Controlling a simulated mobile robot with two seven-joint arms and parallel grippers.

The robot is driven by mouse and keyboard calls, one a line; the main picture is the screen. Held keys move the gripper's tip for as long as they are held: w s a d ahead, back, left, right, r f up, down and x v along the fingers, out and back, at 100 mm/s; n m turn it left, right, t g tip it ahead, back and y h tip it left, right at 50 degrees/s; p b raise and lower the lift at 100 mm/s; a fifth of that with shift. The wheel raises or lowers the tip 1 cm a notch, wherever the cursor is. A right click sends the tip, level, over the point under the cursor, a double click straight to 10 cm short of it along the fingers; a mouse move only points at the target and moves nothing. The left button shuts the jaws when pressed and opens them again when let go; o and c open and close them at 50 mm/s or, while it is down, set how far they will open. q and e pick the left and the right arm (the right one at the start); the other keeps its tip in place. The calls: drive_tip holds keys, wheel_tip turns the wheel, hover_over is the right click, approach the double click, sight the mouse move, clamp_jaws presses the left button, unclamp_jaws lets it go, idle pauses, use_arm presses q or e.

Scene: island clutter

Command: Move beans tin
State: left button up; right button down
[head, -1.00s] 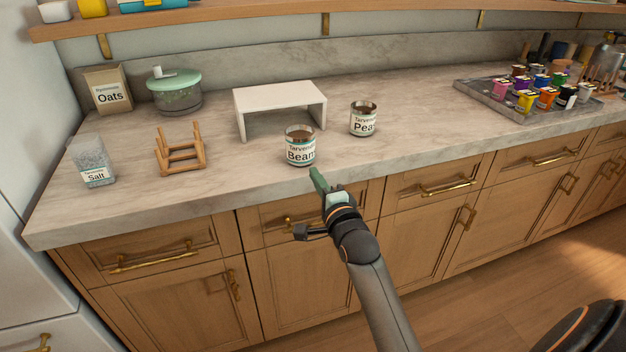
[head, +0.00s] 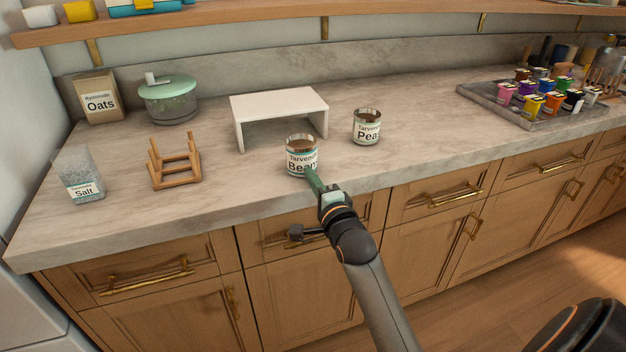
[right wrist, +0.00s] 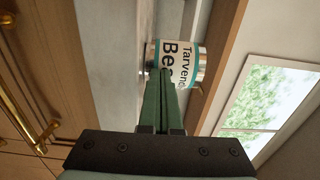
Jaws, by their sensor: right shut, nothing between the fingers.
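The beans tin (head: 301,152), with a white and teal label and an open-looking brown top, stands upright on the counter in front of the white riser. It also shows sideways in the right wrist view (right wrist: 184,62), straight past the fingertips. My right gripper (head: 312,180) is shut and empty, its green fingers pressed together, with the tips at the tin's lower front. In the right wrist view the fingertips (right wrist: 166,75) overlap the label; whether they touch it I cannot tell. My left gripper is not in view.
A white riser (head: 279,102) stands behind the beans tin and a peas tin (head: 367,127) to its right. A wooden rack (head: 174,162), salt (head: 79,174), oats (head: 100,97) and a green-lidded pot (head: 169,99) are left. A tray (head: 490,101) of coloured pots is far right.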

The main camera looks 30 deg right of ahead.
sight(301, 162)
drive_tip(key=x, duration=0.7)
